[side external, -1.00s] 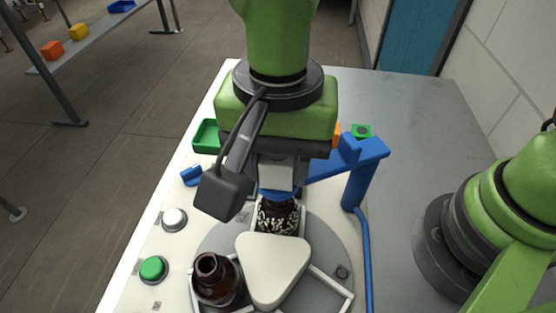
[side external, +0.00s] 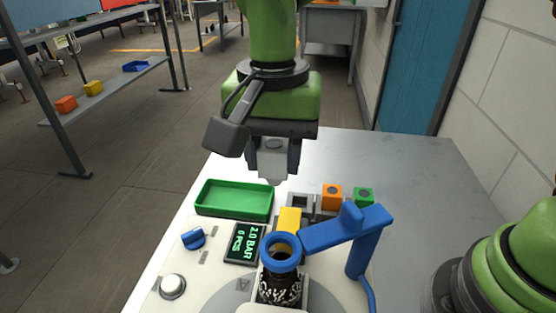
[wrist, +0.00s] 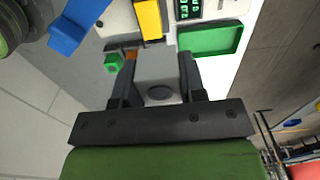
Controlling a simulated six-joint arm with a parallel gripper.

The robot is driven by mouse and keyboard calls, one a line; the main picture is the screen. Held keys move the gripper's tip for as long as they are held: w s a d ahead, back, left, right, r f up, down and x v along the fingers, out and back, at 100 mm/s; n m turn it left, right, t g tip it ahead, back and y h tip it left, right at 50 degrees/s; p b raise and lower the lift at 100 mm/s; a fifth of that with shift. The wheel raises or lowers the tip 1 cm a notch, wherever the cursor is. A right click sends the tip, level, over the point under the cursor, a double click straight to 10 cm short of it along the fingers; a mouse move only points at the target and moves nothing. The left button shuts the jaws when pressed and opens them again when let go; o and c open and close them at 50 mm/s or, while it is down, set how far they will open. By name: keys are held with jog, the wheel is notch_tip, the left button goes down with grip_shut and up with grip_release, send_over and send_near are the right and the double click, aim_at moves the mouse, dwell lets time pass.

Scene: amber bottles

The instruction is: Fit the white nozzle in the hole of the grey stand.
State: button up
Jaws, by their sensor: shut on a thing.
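My gripper (side external: 277,176) is raised above the back of the bench and shut on the white nozzle (side external: 273,155), a pale block with a darker round spot. In the wrist view the nozzle (wrist: 158,68) sits between both fingers. The grey stand (side external: 291,205) is on the bench below and slightly right of my gripper, with a dark square hole facing up. The gripper and nozzle are well clear of it. In the wrist view the nozzle and fingers hide most of the stand.
An orange block (side external: 332,191) and a green block (side external: 364,194) are at the stand's right. A green tray (side external: 234,212) lies left. A yellow block (side external: 289,219) is in front, near a blue arm (side external: 335,232) whose ring sits over a bottle (side external: 281,289). The grey bench at right is clear.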

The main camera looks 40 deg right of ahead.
jog(key=shift+w+d+f, duration=1.1)
jog(key=shift+d+f, duration=0.7)
jog(key=shift+f, duration=0.7)
jog(key=shift+w+d+f, duration=1.15)
jog(key=shift+d+f, duration=0.65)
jog(key=shift+f, duration=0.75)
jog(key=shift+w+d+f, duration=1.1)
jog(key=shift+d+f, duration=0.7)
jog(key=shift+f, duration=0.7)
jog(key=shift+f, duration=1.35)
jog(key=o, duration=1.4)
jog(key=shift+r, duration=3)
